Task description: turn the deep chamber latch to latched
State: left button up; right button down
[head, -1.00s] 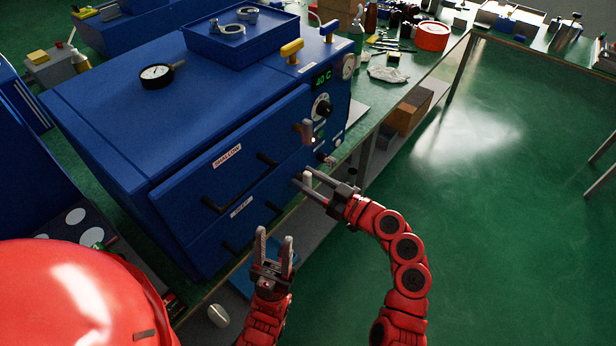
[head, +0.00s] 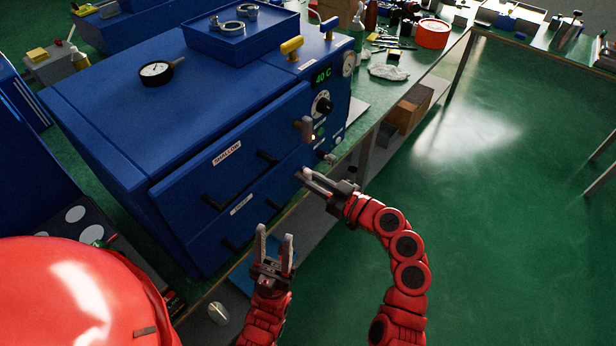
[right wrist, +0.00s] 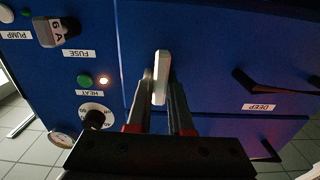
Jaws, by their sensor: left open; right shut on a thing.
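The deep chamber latch (right wrist: 161,77) is a pale upright lever on the blue front panel, beside the deep drawer edge in the right wrist view. My right gripper (right wrist: 161,92) is shut on it, with a finger on each side. In the head view my right gripper (head: 304,175) is at the lower right of the oven front, and its fingers mostly hide the latch. The deep drawer (right wrist: 230,70) looks closed. I cannot tell the latch's set position. My left gripper (head: 274,243) is open and empty, in front of the lower drawer.
Drawer handles (head: 228,194) stick out near my left gripper. A fuse switch (right wrist: 52,31) and a lit lamp (right wrist: 102,80) sit beside the latch. Open floor (head: 480,220) lies right.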

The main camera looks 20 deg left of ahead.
jog(key=shift+f+m+b, duration=0.1)
jog(key=shift+m+b, duration=0.5)
jog(key=shift+m, duration=0.6)
jog(key=shift+w+d+m, duration=0.1)
jog(key=shift+w+m, duration=0.05)
jog(key=shift+m, duration=0.75)
jog(key=m, duration=0.4)
jog(key=shift+m, duration=0.3)
jog(key=m, duration=0.4)
jog(key=shift+w+p, duration=0.1)
jog(key=shift+p, duration=0.25)
jog(key=m+p, duration=0.1)
jog(key=m, duration=0.2)
jog(key=shift+f+m+p, duration=0.2)
jog(key=shift+m+p, duration=0.1)
jog(key=shift+m, duration=0.6)
